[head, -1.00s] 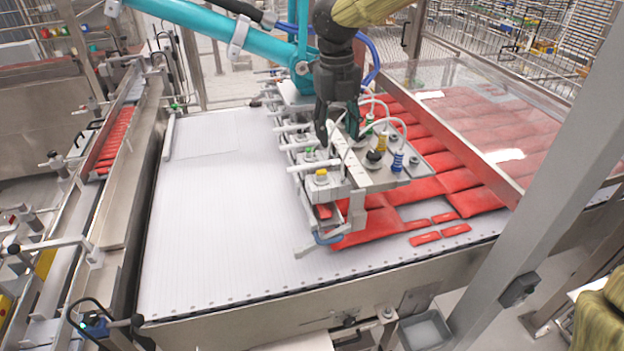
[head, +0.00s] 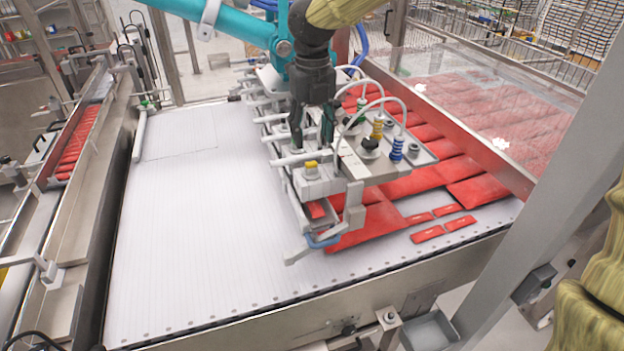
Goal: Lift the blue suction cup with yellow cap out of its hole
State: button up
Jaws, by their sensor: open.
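A blue ribbed suction cup (head: 397,148) stands upright at the right end of the grey picker plate (head: 425,158). I cannot make out a yellow cap on it. A yellow ribbed cup (head: 377,128) stands just behind it to the left. A yellow cap (head: 311,165) sits on a white block at the plate's near left; what is under it is hidden. My gripper (head: 312,139) points down with its dark fingers apart and nothing visible between them. It is over the left part of the picker, left of the blue cup and behind the yellow cap.
A black knob (head: 369,144) and white hoses (head: 385,100) stand near the blue cup. A teal arm (head: 240,27) holds the picker from behind. Red packs (head: 365,222) lie beneath and right of it. The white conveyor belt (head: 190,220) is clear at left.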

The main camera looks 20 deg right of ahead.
aim_at(312, 164)
jog(key=f, duration=0.3)
jog(key=shift+w+a+f+p, duration=0.15)
jog(key=shift+w+p, duration=0.05)
jog(key=shift+p, duration=0.1)
jog(key=shift+s+f+p, duration=0.25)
jog(key=shift+f+p, duration=0.25)
jog(key=shift+f, duration=0.1)
jog(key=shift+f+p, duration=0.9)
jog(key=shift+f, duration=1.3)
jog(key=shift+c, duration=0.2)
jog(key=c, duration=0.9)
